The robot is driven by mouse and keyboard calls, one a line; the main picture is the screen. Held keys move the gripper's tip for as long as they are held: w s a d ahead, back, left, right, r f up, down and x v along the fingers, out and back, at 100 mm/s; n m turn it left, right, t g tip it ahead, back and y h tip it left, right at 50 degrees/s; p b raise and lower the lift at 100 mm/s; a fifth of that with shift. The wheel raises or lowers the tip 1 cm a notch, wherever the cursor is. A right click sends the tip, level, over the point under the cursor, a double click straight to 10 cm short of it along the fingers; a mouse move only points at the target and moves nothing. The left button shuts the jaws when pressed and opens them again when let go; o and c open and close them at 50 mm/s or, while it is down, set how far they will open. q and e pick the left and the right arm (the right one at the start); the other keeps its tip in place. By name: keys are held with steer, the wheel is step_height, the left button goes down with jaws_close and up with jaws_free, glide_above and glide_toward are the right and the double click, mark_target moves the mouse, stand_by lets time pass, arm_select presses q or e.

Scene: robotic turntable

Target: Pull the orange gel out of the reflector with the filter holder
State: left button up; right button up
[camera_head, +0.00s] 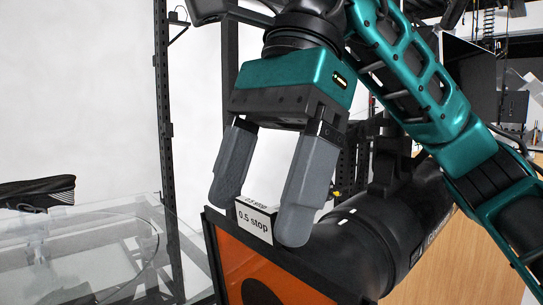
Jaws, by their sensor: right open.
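The orange gel (228,258) sits in a black filter holder (330,283) at the bottom centre, cut off by the lower picture edge. A white label block reading "0.5 stop" (254,224) stands at the holder's top edge. The black reflector and lamp body (358,246) lies behind and to the right. My right gripper (258,212) is open and points down, with one grey finger on each side of the label block. I cannot tell whether either finger touches it. My left gripper is not in view.
A clear turntable (95,240) with a black shoe (38,192) on it is at the left. A dark upright post (164,120) stands behind it. A wooden panel (460,262) and dark equipment fill the right. A plain white wall lies behind the gripper.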

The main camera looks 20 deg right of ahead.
steer(key=shift+f, duration=0.15)
steer(key=shift+c, duration=0.8)
steer(key=c, duration=1)
steer(key=shift+a+r+p, duration=0.1)
steer(key=shift+r+p, duration=0.6)
steer(key=shift+r, duration=0.1)
steer(key=shift+s+a+r+p, duration=0.1)
steer(key=shift+a+r+p, duration=0.05)
steer(key=shift+r+p, duration=0.95)
steer(key=shift+s+a+r+p, duration=0.1)
steer(key=shift+r+p, duration=0.8)
steer(key=shift+r, duration=0.25)
steer(key=r, duration=0.4)
steer(key=a+r, duration=0.1)
steer(key=r, duration=0.9)
steer(key=shift+s+a+r, duration=0.1)
steer(key=shift+s+a, duration=0.1)
